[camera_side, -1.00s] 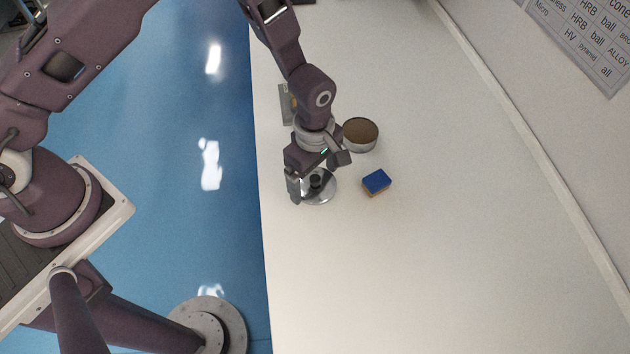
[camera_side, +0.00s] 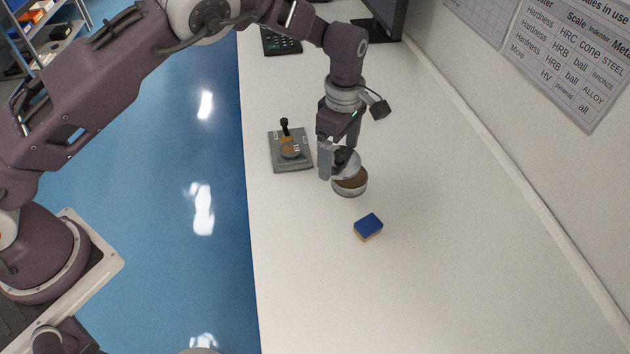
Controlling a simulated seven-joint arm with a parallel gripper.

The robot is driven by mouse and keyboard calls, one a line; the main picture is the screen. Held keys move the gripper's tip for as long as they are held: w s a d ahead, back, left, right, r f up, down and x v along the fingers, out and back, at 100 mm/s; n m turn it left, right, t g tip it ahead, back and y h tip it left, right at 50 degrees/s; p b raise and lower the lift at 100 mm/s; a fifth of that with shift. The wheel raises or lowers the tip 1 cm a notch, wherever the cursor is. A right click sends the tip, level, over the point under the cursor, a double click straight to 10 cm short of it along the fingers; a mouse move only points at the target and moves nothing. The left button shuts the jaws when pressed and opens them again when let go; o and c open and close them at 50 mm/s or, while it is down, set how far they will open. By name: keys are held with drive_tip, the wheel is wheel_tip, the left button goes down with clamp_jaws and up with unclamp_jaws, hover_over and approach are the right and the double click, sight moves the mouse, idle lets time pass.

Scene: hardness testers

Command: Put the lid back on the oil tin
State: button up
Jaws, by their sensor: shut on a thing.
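The oil tin (camera_side: 350,190) is a low, round silver tin standing open on the white bench, with brown showing inside. My gripper (camera_side: 338,166) is shut on the lid (camera_side: 349,167), a shiny silver disc with a dark knob. The lid is at the far side of the tin's opening and overlaps part of it in the picture. The near part of the opening stays uncovered. My fingers hide the knob and part of the lid. I cannot tell whether the lid touches the tin's rim.
A blue-topped block (camera_side: 368,226) lies on the bench just nearer than the tin. A grey plate device with a black-knobbed lever (camera_side: 290,152) stands to the left. A keypad (camera_side: 281,41) and dark monitor (camera_side: 382,15) are farther back. The near bench is clear.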

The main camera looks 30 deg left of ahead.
sight(352, 152)
drive_tip(key=w, duration=0.1)
drive_tip(key=w+d, duration=0.1)
drive_tip(key=w, duration=0.1)
drive_tip(key=shift+w+d+r, duration=0.1)
drive_tip(key=shift+w, duration=0.1)
drive_tip(key=shift+f, duration=3.15)
drive_tip(key=shift+f+m, duration=0.15)
drive_tip(key=shift+m, duration=0.15)
drive_tip(key=o, duration=1.1)
drive_tip(key=shift+r, duration=3.55)
clamp_jaws()
